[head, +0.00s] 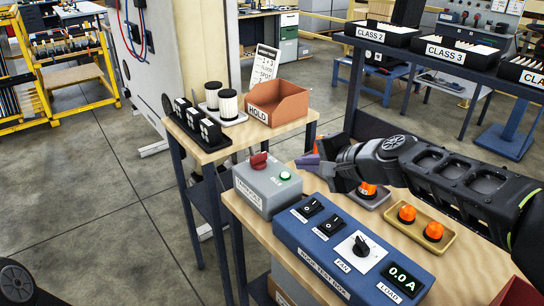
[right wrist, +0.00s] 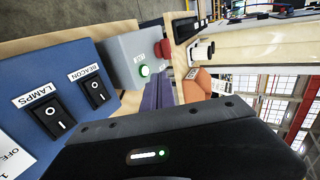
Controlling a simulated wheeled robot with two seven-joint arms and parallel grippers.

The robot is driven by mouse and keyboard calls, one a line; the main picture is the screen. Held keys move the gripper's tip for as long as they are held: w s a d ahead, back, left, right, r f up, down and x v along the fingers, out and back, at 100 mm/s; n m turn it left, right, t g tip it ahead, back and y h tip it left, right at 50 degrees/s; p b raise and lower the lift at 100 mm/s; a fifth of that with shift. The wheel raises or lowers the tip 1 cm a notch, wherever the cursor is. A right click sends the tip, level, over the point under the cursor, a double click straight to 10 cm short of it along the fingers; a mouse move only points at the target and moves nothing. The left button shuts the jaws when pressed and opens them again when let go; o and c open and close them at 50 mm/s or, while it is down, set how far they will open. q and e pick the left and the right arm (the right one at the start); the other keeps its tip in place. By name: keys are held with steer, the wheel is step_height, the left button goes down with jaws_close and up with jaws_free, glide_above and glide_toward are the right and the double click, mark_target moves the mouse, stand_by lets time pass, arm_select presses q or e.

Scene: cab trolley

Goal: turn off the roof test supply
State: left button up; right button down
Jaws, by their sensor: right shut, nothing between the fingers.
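A grey supply box (head: 267,185) stands at the left end of the wooden bench. It has a red knob (head: 259,160) on top and a lit green lamp (head: 285,177) beside it. In the right wrist view the box (right wrist: 126,48), red knob (right wrist: 166,52) and green lamp (right wrist: 146,71) also show. My right gripper (head: 308,161) is shut and empty, its purple fingertips just right of the red knob and apart from it. The fingers (right wrist: 159,92) reach toward the box in the right wrist view. The knob's exact setting is hard to tell. My left gripper is not in view.
A blue test box (head: 330,250) adjoins in front, with two rocker switches, a fan knob (head: 360,246) and a display (head: 402,279) reading 0.0 A. Orange beacons stand in a tan tray (head: 448,240). An orange hold bin (head: 279,103) is behind.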

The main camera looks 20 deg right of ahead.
glide_toward(264, 156)
steer(key=f, duration=0.1)
steer(key=w+f, duration=0.1)
steer(key=f, duration=0.1)
steer(key=shift+w+a+f, duration=0.1)
steer(key=shift+a+f, duration=0.05)
steer(key=shift+a, duration=0.05)
steer(key=w+p, duration=0.1)
steer(key=w+a+p, duration=0.1)
steer(key=w, duration=0.1)
steer(key=shift+w+a, duration=0.1)
steer(key=shift+a, duration=0.05)
steer(key=shift+w+a+p, duration=0.1)
steer(key=shift+w+p, duration=0.2)
steer(key=shift+w, duration=0.1)
